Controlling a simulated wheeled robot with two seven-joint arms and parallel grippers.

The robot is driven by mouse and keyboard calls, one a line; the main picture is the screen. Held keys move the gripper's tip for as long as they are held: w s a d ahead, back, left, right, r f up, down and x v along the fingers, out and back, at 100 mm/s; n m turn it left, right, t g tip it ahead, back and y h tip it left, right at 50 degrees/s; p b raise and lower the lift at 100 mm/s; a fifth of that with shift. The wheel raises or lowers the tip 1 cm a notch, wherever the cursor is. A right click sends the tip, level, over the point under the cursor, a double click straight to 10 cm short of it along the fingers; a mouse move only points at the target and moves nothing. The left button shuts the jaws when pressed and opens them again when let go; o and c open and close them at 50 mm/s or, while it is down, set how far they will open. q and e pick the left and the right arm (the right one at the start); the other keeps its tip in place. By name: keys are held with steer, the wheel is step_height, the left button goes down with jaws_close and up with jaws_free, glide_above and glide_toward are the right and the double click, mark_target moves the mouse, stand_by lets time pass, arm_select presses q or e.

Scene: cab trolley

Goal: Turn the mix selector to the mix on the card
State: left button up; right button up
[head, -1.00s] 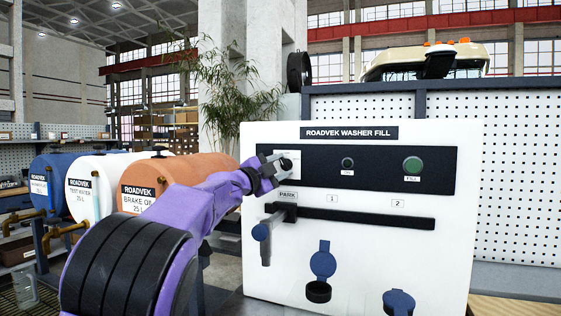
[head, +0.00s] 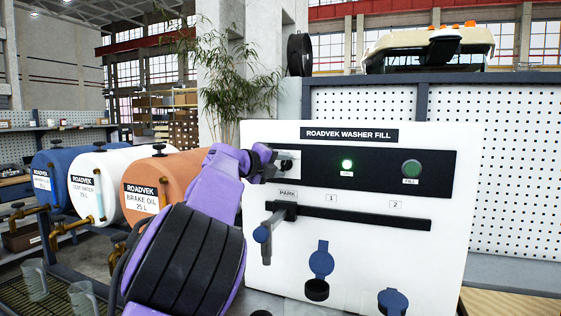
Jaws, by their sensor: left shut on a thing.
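The white washer fill panel (head: 360,252) stands ahead, with a black control strip (head: 380,160) across its upper part. My left gripper (head: 278,163) is at the left end of the strip, shut on the dark mix selector knob (head: 287,163). The gripper partly hides the knob and its pale plate, so I cannot read the setting. A small lamp (head: 347,165) in the middle of the strip glows bright green. A green FILL button (head: 411,168) is to its right. I see no card that I can read. My right gripper is not in view.
Below the strip, a blue-ended nozzle (head: 262,234) hangs at PARK on a dark rail (head: 370,217). Two blue caps (head: 321,260) are lower down. Blue, white and orange drums (head: 140,205) stand at left. A perforated board (head: 520,180) is behind.

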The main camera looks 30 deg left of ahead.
arm_select(q)
steer(key=m, duration=0.1)
steer(key=m+g+y+p, duration=0.1)
steer(key=m, duration=0.1)
steer(key=shift+d+m+p, duration=0.25)
steer(key=shift+m+p, duration=0.1)
steer(key=shift+m, duration=0.05)
steer(key=shift+w+f+m+g+y, duration=0.1)
steer(key=shift+m+g+y, duration=0.4)
steer(key=shift+m+y, duration=0.15)
steer(key=shift+f, duration=0.1)
steer(key=o, duration=1.1)
steer(key=shift+d, duration=0.1)
steer(key=shift+c, duration=0.2)
steer(key=shift+r, duration=0.2)
